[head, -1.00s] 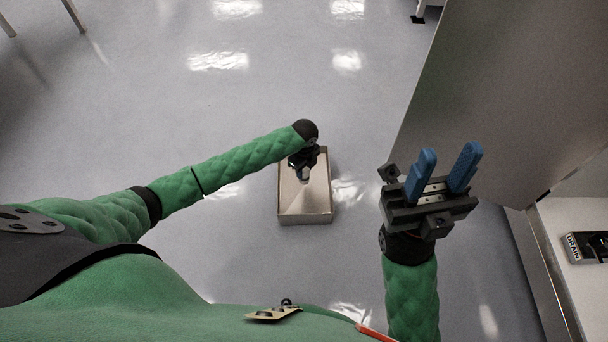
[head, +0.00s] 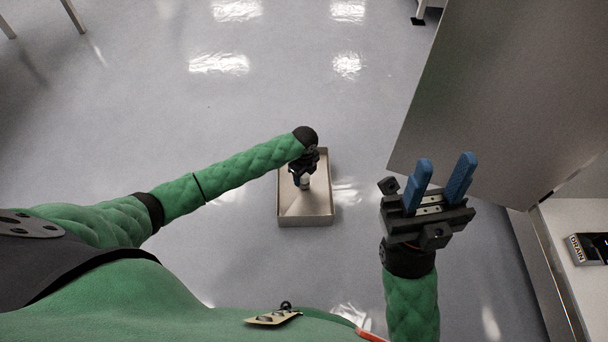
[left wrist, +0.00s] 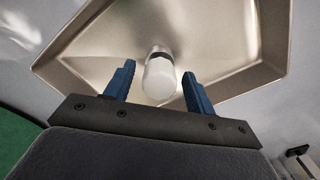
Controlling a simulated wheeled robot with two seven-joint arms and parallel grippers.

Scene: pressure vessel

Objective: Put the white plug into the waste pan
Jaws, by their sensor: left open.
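The waste pan (head: 305,219) is a shallow rectangular metal tray on the floor in the middle of the head view. It also fills the upper part of the left wrist view (left wrist: 215,25). My left gripper (head: 302,177) points down over the pan, open. The white plug (left wrist: 160,82), with a dark band at its far end, shows between the blue fingers with a gap on each side. It is small in the head view (head: 304,184), and I cannot tell whether it touches the pan floor. My right gripper (head: 445,163) is open and empty, right of the pan.
A large grey panel (head: 510,90) stands at the upper right. A white surface with a box marked DRAIN (head: 590,248) lies at the right edge. The floor (head: 200,110) around the pan is clear.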

